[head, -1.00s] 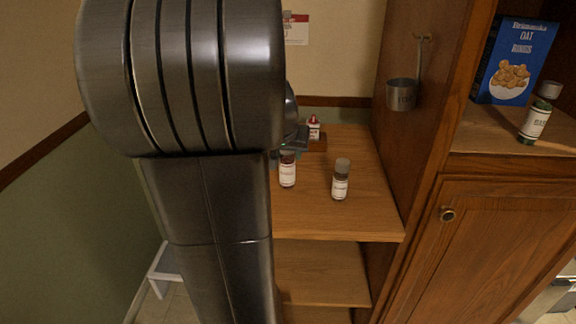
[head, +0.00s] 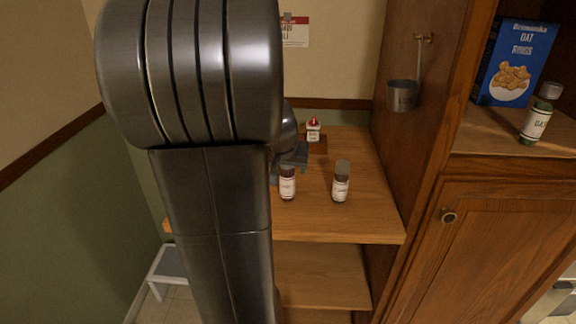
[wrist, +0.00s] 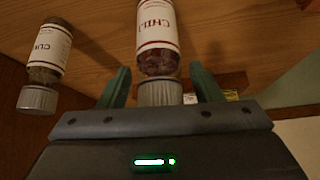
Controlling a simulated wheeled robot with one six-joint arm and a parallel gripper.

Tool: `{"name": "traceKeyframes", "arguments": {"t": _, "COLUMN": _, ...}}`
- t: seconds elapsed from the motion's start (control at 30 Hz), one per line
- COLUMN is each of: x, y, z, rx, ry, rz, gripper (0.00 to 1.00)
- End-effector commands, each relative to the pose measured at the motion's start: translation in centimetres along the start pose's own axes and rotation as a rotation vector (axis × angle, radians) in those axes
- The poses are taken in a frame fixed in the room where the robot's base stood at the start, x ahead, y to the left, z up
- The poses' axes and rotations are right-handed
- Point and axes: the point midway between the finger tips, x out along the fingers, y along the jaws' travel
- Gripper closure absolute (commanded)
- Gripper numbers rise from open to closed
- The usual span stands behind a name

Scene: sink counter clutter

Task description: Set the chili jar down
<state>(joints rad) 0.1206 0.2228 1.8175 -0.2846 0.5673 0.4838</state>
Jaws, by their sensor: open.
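The chili jar (head: 287,184), dark red with a white label, stands upright on the wooden counter in the head view. In the wrist view the chili jar (wrist: 158,35) shows its label and its grey cap points toward my gripper. My gripper (wrist: 160,80) is open, with one green finger on each side of the cap and a visible gap on both sides. In the head view my gripper (head: 289,164) is just behind and above the jar, partly hidden by my arm.
A second spice jar (head: 341,182) with a grey cap stands close to the right. A small red-topped container (head: 313,130) sits at the back. A metal cup (head: 402,96) hangs on the cabinet side. An oat rings box (head: 515,62) and a green jar (head: 536,122) stand on the right ledge.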

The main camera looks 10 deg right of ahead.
Motion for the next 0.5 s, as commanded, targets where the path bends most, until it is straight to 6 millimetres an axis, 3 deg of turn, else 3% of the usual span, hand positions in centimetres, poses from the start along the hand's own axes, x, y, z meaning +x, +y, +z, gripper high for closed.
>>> {"name": "traceKeyframes", "arguments": {"t": 0.23, "x": -1.1, "y": 0.0, "z": -0.3, "rx": 0.000, "ry": 0.003, "rz": -0.001, "gripper": 0.41}}
{"name": "traceKeyframes", "arguments": {"t": 0.5, "x": -6.0, "y": 0.0, "z": -0.3, "rx": 0.000, "ry": 0.006, "rz": -0.002, "gripper": 0.41}}
